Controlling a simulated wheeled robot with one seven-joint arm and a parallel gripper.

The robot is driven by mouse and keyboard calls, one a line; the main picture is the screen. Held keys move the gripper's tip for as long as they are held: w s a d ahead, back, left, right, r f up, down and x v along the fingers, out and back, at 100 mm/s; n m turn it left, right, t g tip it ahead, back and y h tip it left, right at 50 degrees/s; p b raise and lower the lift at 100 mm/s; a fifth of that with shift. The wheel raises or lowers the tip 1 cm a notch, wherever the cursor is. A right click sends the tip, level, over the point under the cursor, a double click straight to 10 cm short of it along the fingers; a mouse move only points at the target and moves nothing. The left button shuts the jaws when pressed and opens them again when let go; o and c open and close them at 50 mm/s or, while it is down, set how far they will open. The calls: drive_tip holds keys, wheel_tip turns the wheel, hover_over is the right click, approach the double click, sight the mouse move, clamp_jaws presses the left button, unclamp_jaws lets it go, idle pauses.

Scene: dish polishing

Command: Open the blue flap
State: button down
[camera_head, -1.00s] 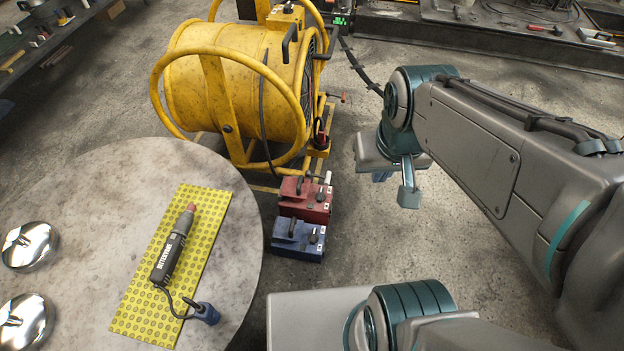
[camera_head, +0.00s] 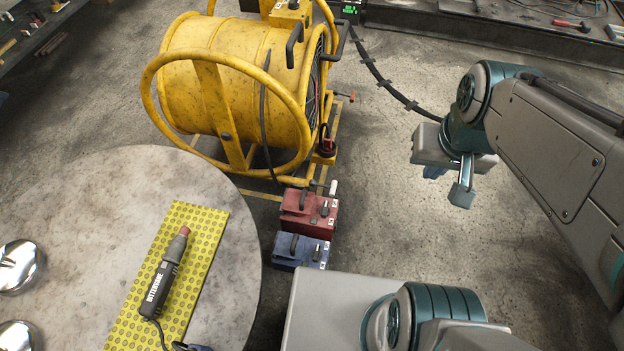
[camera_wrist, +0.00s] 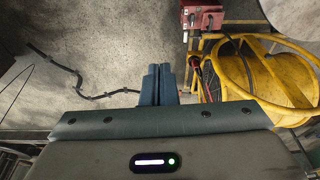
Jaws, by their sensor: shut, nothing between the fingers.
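A blue box (camera_head: 301,251) with a dark handle and a switch on top stands on the floor beside the round table in the head view. Its outlet flaps are too small to make out. A red box (camera_head: 307,212) of the same kind stands directly behind it, and it also shows at the top of the wrist view (camera_wrist: 205,19). My gripper (camera_head: 461,192) is over bare floor, well to the right of both boxes and apart from them. In the wrist view its two teal fingers (camera_wrist: 159,84) are together and hold nothing.
A yellow drum blower (camera_head: 235,85) in a tubular frame stands behind the boxes. The round table (camera_head: 225,290) at left holds a yellow mat (camera_head: 200,222), a polishing tool (camera_head: 166,272) and shiny metal dishes (camera_head: 18,265). A cable (camera_head: 385,80) crosses the floor.

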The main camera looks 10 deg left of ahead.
drive_tip(key=w+a+f+m+g+y+b, duration=0.15)
drive_tip(key=w+f+b, duration=0.25)
drive_tip(key=f, duration=0.4)
drive_tip(key=w+a+f+m+g+y+b, duration=0.15)
drive_tip(key=w+f+b, duration=0.25)
drive_tip(key=f, duration=0.5)
drive_tip(key=m+t+y+b, duration=0.2)
drive_tip(key=m+y+b, duration=1.2)
drive_tip(key=b, duration=1.1)
approach(301, 248)
drive_tip(key=shift+m+g+h, duration=0.4)
drive_tip(key=shift+m+h, duration=0.2)
drive_tip(key=a+b, duration=0.2)
drive_tip(key=a, duration=0.1)
drive_tip(key=a+b, duration=0.1)
drive_tip(key=a, duration=0.1)
drive_tip(key=shift+w+a, duration=0.15)
drive_tip(key=shift+w, duration=0.1)
drive_tip(key=a+r, duration=0.2)
drive_tip(key=shift+w+a+r+b, duration=0.1)
drive_tip(key=shift+w+a+b, duration=0.05)
drive_tip(key=shift+a+b, duration=0.15)
drive_tip(key=shift+a+r, duration=0.25)
drive_tip(key=shift+r, duration=0.05)
drive_tip(key=shift+w+r, duration=0.1)
